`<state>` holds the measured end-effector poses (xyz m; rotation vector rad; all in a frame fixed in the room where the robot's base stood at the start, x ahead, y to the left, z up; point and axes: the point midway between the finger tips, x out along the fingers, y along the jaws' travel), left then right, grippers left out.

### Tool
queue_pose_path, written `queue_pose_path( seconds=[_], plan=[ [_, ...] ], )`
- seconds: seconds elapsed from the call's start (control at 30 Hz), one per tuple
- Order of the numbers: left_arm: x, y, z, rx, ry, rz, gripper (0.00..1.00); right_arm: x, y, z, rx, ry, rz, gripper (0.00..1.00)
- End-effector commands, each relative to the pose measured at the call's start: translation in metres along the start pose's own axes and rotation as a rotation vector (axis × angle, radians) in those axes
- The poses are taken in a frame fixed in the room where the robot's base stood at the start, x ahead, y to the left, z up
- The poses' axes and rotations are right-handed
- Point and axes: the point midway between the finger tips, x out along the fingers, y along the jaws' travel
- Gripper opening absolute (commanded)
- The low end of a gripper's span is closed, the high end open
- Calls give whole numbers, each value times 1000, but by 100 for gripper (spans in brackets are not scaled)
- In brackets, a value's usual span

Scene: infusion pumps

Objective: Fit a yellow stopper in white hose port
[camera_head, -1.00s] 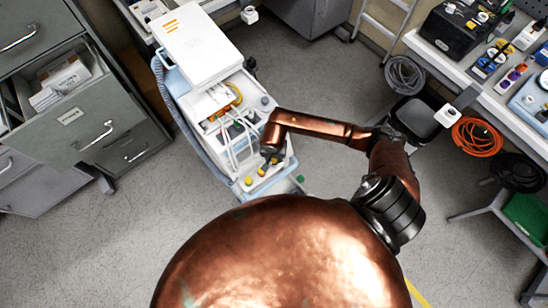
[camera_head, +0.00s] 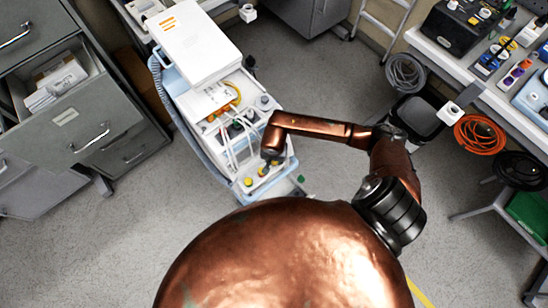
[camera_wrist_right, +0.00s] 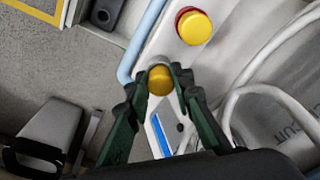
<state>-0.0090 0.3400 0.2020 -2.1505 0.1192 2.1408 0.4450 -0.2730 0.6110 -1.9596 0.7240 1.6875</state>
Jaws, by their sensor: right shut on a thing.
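My right gripper (camera_wrist_right: 155,90) has its dark green fingers closed around a yellow stopper (camera_wrist_right: 160,80). In the head view my right gripper (camera_head: 269,158) is over the near end of the white pump cart (camera_head: 235,172). A pale grey collar (camera_wrist_right: 156,62) shows just beyond the held stopper; I cannot tell whether the stopper is seated in it. Another yellow stopper (camera_wrist_right: 195,27) with a red ring sits farther along the same panel, apart from my fingers. In the head view a yellow stopper (camera_head: 248,182) shows on the cart's near edge. My left gripper is not in view.
White hoses (camera_wrist_right: 250,93) loop close to the right of my fingers. A pale blue rail (camera_wrist_right: 140,40) runs along the panel's left. A grey cabinet with an open drawer (camera_head: 66,114) stands left. A workbench (camera_head: 470,85) stands right, with an orange coiled cable (camera_head: 480,139).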

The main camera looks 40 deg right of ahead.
Motion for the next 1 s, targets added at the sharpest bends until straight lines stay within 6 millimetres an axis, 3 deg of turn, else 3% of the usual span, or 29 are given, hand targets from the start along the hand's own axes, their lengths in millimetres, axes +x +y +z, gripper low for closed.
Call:
queue_pose_path(
  seconds=[0.63, 0.67, 0.93, 1.0],
  plan=[
    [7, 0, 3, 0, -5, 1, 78, 12, 0, 3, -2, -1, 1, 11],
    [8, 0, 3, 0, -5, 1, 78, 13, 0, 3, -2, -1, 2, 23],
    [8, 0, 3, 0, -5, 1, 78, 13, 2, 4, -1, -4, 4, 41],
    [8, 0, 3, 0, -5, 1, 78, 13, 2, 4, 0, -4, 4, 42]
  ],
)
